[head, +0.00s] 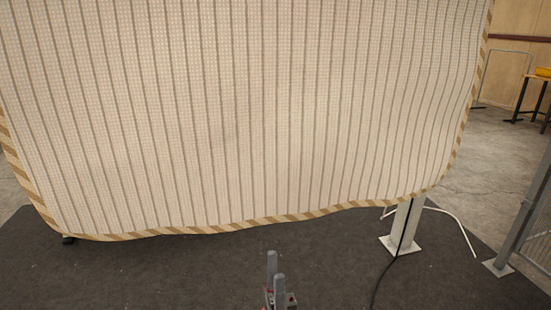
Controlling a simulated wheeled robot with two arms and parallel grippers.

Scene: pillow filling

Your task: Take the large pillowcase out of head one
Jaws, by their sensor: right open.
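The large pillowcase (250,115) hangs spread out across most of the head view. It is cream with thin dark vertical stripes and a tan-and-brown striped border along its sides and lower edge. Its top runs out of the picture, and head one behind or above it is hidden. My right gripper (275,268) is at the bottom middle, below the pillowcase's lower edge in the picture. Its two grey fingers are apart, with nothing seen between them. My left gripper is not in view.
A white post (403,225) with a base plate and a dark cable stands at the right, partly behind the pillowcase. A grey fence (530,215) is at the far right. A table (536,90) with a yellow item is farther back.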

